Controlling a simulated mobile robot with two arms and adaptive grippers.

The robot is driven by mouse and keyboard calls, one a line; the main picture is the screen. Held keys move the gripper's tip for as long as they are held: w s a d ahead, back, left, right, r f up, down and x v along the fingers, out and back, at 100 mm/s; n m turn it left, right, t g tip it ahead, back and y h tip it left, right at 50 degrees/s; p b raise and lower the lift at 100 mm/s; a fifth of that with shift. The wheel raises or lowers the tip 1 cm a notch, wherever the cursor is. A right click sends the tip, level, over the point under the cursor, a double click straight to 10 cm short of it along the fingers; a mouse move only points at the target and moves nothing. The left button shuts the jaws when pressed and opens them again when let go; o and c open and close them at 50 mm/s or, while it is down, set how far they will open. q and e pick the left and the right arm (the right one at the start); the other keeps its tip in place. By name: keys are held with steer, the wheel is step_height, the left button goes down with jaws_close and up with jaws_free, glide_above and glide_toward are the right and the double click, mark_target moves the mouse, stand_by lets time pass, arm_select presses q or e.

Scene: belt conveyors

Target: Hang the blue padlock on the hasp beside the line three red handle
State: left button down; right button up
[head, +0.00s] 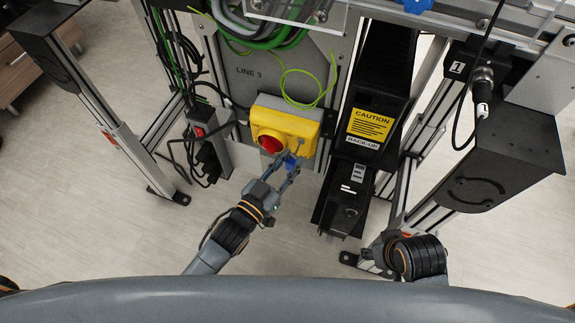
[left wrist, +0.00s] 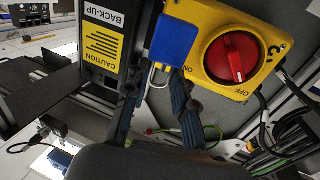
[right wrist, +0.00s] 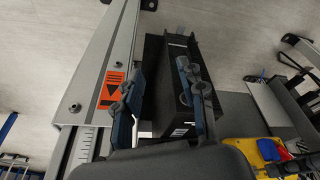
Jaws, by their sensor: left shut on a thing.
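The line three yellow switch box (head: 297,122) carries a red handle (head: 268,144); both also show upside down in the left wrist view, the handle (left wrist: 236,62) right of the padlock. My left gripper (head: 289,165) is shut on the blue padlock (head: 291,161), at the box's lower right edge. In the left wrist view the padlock's blue body (left wrist: 172,40) overlaps the box edge, its metal shackle (left wrist: 158,76) visible between my fingers. The hasp is too small to make out, and I cannot tell whether the shackle touches it. My right gripper (right wrist: 162,80) is open and empty.
A black unit with a yellow caution label (head: 370,125) stands right of the switch box. A black box with a red switch (head: 198,131) and loose cables is left of it. Aluminium frame posts (head: 112,140) stand on both sides. The floor in front is clear.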

mark_target(290, 160)
arm_select(q)
steer(key=shift+w+d, duration=0.1)
steer(key=shift+w, duration=0.3)
steer(key=shift+w+d+f+b, duration=0.1)
steer(key=shift+w+d+b, duration=0.1)
steer(key=shift+w+b, duration=0.45)
steer(key=shift+w+f, duration=0.15)
steer(key=shift+w+d+f, duration=0.2)
steer(key=shift+w+f, duration=0.1)
steer(key=shift+w, duration=0.05)
arm_select(e)
steer(key=v, duration=0.4)
arm_select(q)
steer(key=shift+f, duration=0.1)
steer(key=c, duration=1)
jaws_free()
